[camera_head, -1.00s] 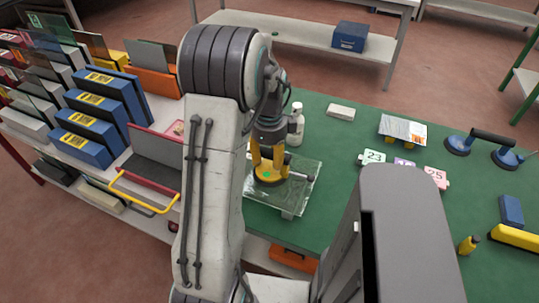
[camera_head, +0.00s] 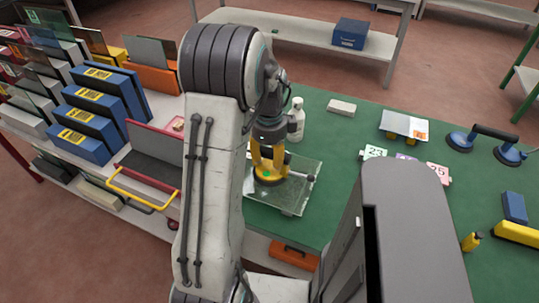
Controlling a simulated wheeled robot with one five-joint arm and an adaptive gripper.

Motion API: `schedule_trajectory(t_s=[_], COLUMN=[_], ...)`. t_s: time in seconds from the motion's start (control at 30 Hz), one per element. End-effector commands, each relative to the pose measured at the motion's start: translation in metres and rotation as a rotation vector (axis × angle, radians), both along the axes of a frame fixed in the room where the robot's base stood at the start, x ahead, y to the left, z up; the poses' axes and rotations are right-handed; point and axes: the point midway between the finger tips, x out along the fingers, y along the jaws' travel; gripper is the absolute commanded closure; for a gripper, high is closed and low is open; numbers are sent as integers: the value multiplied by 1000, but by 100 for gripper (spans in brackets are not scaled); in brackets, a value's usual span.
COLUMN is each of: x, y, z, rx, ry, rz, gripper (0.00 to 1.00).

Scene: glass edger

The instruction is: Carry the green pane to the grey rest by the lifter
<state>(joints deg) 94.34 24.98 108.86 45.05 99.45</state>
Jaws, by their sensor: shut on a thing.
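My gripper (camera_head: 267,163) points down and is shut on a yellow suction cup (camera_head: 268,176) with a dark side handle. The cup sits on a clear, greenish pane (camera_head: 290,199) over the near left part of the green bench. I cannot tell whether the pane touches the bench. A blue two-cup lifter (camera_head: 486,136) with a dark handle lies at the right. A grey plate-like thing (camera_head: 394,122) with an orange-marked label is left of the lifter; I cannot tell if it is the rest.
A white bottle (camera_head: 297,122) stands close behind the pane. Number tags (camera_head: 374,152), a pale block (camera_head: 341,107) and a yellow tool (camera_head: 517,234) are on the green bench (camera_head: 345,132). A rack of blue boxes (camera_head: 95,103) and panes is at left.

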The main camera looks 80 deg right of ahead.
Motion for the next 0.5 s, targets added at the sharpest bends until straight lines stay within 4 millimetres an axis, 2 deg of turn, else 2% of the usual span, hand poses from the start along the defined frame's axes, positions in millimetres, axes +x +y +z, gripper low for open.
schedule_trajectory(t_s=[0.5], x=[0], y=[-1], z=[-2], rx=[-6], ry=[0], rz=[0], gripper=[94])
